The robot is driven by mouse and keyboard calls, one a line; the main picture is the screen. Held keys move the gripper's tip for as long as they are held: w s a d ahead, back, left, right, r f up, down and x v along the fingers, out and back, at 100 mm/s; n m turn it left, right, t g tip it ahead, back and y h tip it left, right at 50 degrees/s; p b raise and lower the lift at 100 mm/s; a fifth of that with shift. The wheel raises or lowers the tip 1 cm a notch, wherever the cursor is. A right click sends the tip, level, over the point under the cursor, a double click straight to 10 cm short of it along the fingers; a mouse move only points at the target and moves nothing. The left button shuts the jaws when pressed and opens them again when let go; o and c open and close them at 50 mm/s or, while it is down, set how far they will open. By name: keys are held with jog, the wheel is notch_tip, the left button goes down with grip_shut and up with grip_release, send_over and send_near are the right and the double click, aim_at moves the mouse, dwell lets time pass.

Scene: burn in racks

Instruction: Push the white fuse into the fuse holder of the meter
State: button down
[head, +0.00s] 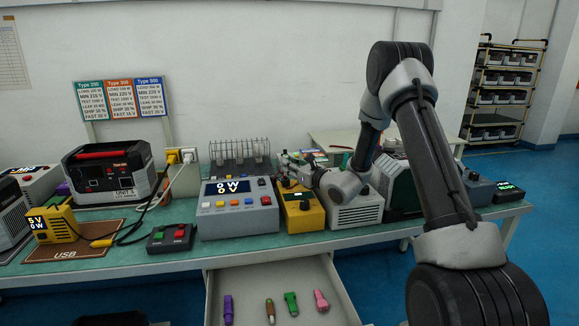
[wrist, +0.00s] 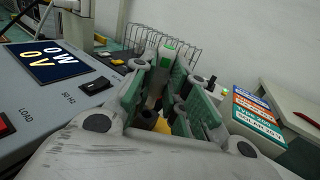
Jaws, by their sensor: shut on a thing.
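The yellow meter (head: 302,212) stands on the bench, right of the grey 0 W console. In the head view my gripper (head: 287,161) is above and behind the meter's top, its fingers reaching left. In the wrist view my gripper (wrist: 168,67) has its green-padded fingers around a pale piece with a green mark, apparently the white fuse (wrist: 166,57). A bit of yellow, likely the meter, shows low between the fingers. The fuse holder cannot be made out, and the fuse is too small to tell in the head view.
The grey console (head: 238,222) stands close left of the meter; a white-grey unit (head: 357,212) stands close right. A wire rack (head: 240,153) is behind. An open drawer (head: 335,300) below holds several coloured sticks.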

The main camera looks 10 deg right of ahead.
jog(key=shift+f, duration=1.2)
dwell(0.5)
jog(key=shift+s+f, duration=0.1)
jog(key=shift+f, duration=0.15)
